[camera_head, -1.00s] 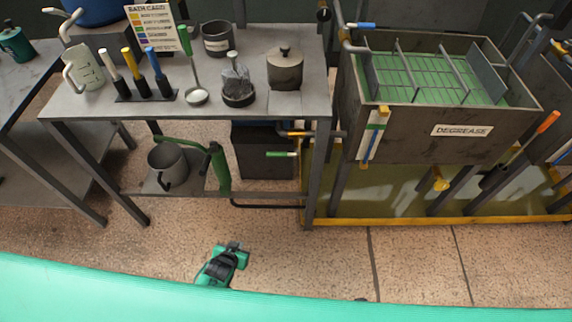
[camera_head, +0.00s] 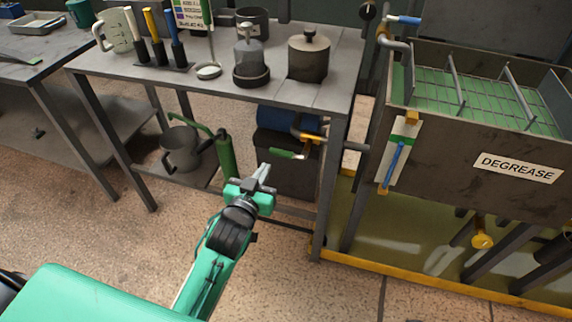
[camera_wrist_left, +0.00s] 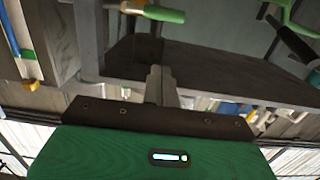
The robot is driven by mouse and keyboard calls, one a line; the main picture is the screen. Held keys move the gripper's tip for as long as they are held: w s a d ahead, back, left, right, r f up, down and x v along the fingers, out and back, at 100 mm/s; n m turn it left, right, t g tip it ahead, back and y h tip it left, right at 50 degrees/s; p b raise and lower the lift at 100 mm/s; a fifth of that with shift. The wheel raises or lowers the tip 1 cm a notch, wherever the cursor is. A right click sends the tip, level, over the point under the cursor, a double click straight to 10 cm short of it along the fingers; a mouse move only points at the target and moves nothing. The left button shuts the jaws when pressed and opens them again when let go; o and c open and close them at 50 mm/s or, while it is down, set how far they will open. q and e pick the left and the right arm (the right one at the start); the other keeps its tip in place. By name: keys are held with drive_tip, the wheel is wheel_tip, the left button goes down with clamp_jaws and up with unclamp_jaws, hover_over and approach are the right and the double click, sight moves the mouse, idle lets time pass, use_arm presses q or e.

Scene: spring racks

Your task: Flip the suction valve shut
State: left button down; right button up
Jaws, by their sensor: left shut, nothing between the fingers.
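A valve with a green lever handle (camera_head: 284,154) sits on a brass-coloured pipe (camera_head: 305,133) under the bench, in front of a dark box (camera_head: 285,175). I see no label on it. The lever lies roughly level. It also shows at the top of the left wrist view (camera_wrist_left: 166,14). My left gripper (camera_head: 264,172) is shut and empty, below and a little left of the lever in the head view, apart from it. In the left wrist view its fingertips (camera_wrist_left: 157,72) point up towards the lever. My right gripper is not in view.
A green hand pump (camera_head: 225,155) and a grey jug (camera_head: 180,148) stand on the lower shelf, left of the box. The bench leg (camera_head: 331,190) is right of the gripper. The DEGREASE tank (camera_head: 440,150) has a blue-handled valve (camera_head: 403,20) and a yellow valve (camera_head: 482,241).

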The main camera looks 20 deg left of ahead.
sight(277, 154)
use_arm(q)
drive_tip(key=shift+s+r, duration=0.15)
drive_tip(key=shift+r, duration=0.35)
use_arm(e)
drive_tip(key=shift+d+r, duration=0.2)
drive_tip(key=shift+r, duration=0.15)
